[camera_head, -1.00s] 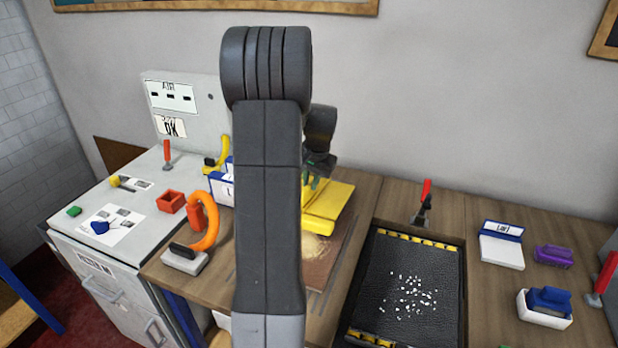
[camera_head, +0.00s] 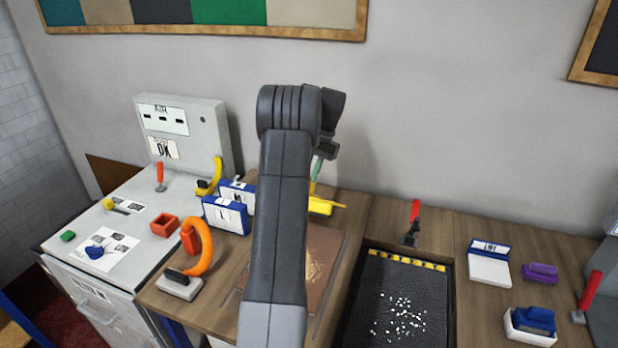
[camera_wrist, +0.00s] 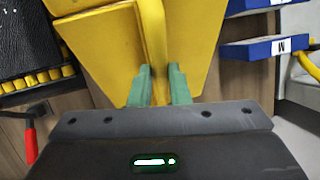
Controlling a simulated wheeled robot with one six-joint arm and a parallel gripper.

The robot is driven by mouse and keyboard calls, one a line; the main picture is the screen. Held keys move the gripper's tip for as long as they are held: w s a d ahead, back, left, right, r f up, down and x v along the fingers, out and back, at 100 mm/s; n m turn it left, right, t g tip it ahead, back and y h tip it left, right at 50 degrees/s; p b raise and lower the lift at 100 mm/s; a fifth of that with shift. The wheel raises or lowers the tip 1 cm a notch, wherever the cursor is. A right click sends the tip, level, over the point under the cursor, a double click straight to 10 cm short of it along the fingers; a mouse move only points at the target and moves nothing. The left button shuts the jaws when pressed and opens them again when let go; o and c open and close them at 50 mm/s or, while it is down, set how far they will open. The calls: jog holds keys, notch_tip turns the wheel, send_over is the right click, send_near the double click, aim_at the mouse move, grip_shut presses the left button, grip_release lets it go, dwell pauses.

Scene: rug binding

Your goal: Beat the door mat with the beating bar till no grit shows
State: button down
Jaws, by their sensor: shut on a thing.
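The door mat (camera_head: 385,275) is black and lies in a recess of the bench at the lower right, its near part cut off. White grit (camera_head: 400,318) is scattered over its middle. My gripper (camera_head: 317,178) is at the back of the bench, left of the mat, partly hidden by my arm. Its green fingers (camera_wrist: 161,76) are shut on the upright fin of a yellow flat tool (camera_head: 325,206). The tool fills the upper middle of the wrist view (camera_wrist: 110,45) and appears raised above the bench. I cannot tell whether it is the beating bar.
A brown panel (camera_head: 328,245) with tan powder lies left of the mat. A red-handled clamp (camera_head: 413,222) stands behind the mat. An orange-handled tool (camera_head: 205,240) and blue-and-white boxes (camera_head: 228,215) stand left. A purple brush (camera_head: 540,272) and blue block (camera_head: 535,318) are right.

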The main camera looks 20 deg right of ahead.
jog(key=shift+w+d+r, duration=0.3)
jog(key=shift+w+r, duration=0.05)
jog(key=shift+w, duration=0.05)
jog(key=c, duration=1.4)
grip_release()
jog(key=shift+o, duration=0.2)
jog(key=shift+a+f, duration=0.1)
jog(key=shift+f, duration=0.05)
